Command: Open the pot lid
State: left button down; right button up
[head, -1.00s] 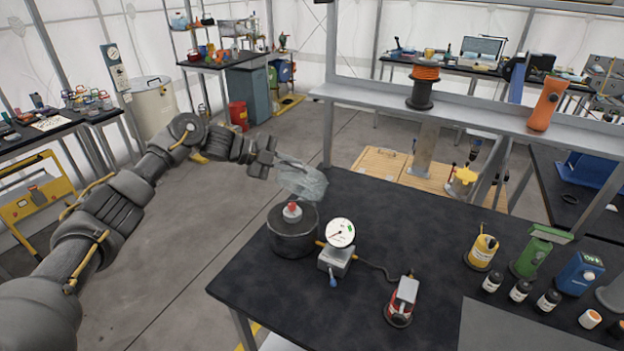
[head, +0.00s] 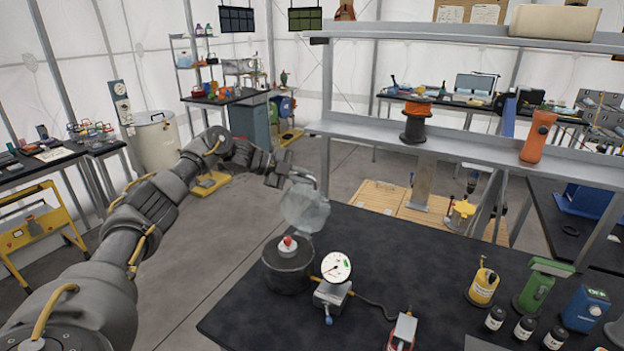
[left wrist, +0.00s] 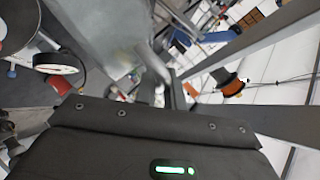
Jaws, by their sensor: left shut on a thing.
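A dark round pot (head: 288,272) stands at the near left edge of the black workbench (head: 400,265), with a small white and red piece (head: 287,244) at the middle of its top. A clear, glass-like lid (head: 305,210) is up in the air above and slightly behind the pot, apart from it and tilted steeply. My left gripper (head: 292,181) is shut on the lid at its upper edge. In the left wrist view the lid (left wrist: 105,35) is a blurred grey sheet; the fingertips are hard to make out there. My right gripper is not in view.
A round dial gauge (head: 336,267) on a metal block stands close right of the pot, with a cable to a red and grey device (head: 402,332). Several bottles and a green device (head: 541,288) are further right. A metal shelf (head: 440,143) runs above the bench's back.

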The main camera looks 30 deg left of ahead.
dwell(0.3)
pick_arm(q)
jog(key=c, duration=1.5)
grip_release()
jog(key=shift+s+a, duration=0.25)
jog(key=shift+a, duration=0.1)
jog(key=shift+b+v, duration=1.7)
jog(key=shift+v, duration=3.4)
jog(key=shift+r, duration=0.1)
